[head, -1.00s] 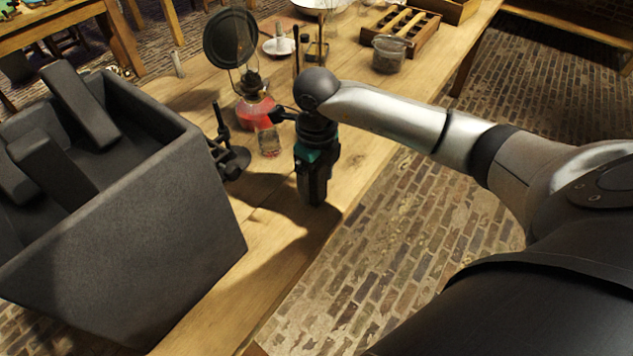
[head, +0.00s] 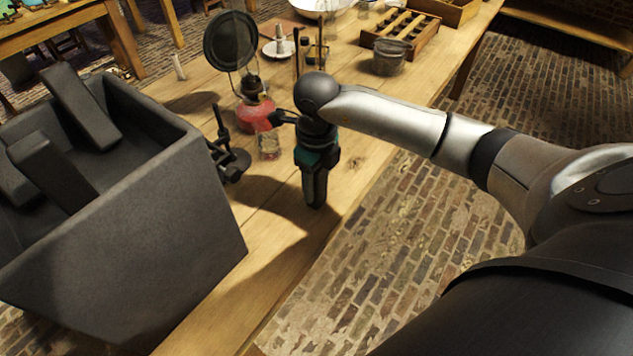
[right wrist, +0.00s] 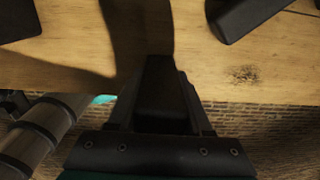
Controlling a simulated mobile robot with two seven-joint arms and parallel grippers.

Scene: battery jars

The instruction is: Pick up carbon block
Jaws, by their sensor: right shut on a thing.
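My right gripper (head: 315,192) points down over the near edge of the wooden table. In the right wrist view, its fingers (right wrist: 163,92) are shut on a dark block, the carbon block (right wrist: 162,100). In the head view I cannot clearly tell the block from the black fingers. Whether it touches the table is unclear. My left gripper is not in view.
A large dark grey open box (head: 150,240) with dark slabs (head: 80,105) stands at the left. A black stand (head: 229,158), red-based lamp (head: 256,115) and small glass jar (head: 269,146) are near the gripper. Bare table (head: 255,225) lies in front.

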